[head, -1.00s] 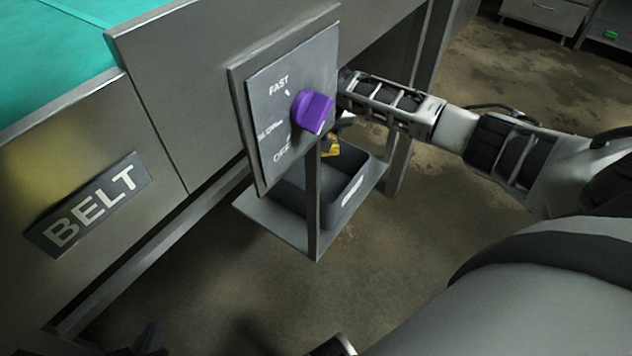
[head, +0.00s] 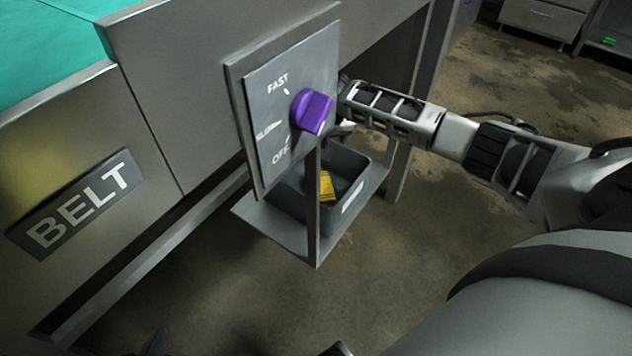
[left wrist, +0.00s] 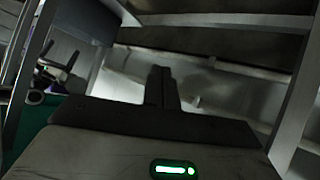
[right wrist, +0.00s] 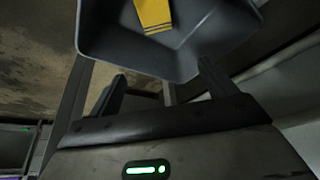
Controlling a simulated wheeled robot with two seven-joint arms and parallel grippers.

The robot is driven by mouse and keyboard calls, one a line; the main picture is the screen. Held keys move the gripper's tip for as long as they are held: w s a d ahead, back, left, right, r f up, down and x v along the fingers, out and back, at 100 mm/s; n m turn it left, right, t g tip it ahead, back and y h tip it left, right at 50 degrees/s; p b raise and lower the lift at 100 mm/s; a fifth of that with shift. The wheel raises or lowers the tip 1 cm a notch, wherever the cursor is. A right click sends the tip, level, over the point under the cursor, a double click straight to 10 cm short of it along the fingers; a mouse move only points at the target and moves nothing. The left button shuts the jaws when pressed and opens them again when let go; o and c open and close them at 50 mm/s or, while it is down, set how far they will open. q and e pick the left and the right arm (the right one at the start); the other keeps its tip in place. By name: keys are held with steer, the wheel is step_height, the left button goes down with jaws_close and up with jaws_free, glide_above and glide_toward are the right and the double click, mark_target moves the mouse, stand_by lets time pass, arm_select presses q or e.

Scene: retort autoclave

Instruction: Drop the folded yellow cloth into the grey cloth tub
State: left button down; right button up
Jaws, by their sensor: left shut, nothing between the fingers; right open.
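The folded yellow cloth (head: 326,187) lies inside the grey cloth tub (head: 348,162), below the control panel. In the right wrist view the cloth (right wrist: 155,14) shows against the inside of the tub (right wrist: 110,50). My right gripper (right wrist: 163,75) is open and empty, its fingers close to the tub and apart from the cloth. In the head view its fingers are largely hidden behind the purple knob. My left gripper (left wrist: 162,75) is shut with nothing between its fingers, away from the tub; in the head view only a dark bit shows at the bottom edge.
The tub stands on a metal shelf (head: 268,225) with an upright post (head: 312,215) in front. The panel (head: 262,120) with its purple knob (head: 312,110) juts out above, close to my right arm. The BELT machine (head: 150,110) fills the left. Floor is clear below.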

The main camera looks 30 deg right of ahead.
arm_select(q)
steer(key=shift+t, duration=0.5)
steer(key=r, duration=0.1)
steer(key=r+p, duration=0.1)
steer(key=r, duration=0.1)
steer(key=a+r+p, duration=0.1)
steer(key=shift+s+r, duration=0.25)
steer(key=shift+r, duration=0.05)
arm_select(e)
steer(key=v, duration=0.7)
steer(key=shift+r, duration=0.25)
arm_select(q)
steer(key=shift+a, duration=0.1)
arm_select(e)
steer(key=shift+s, duration=0.1)
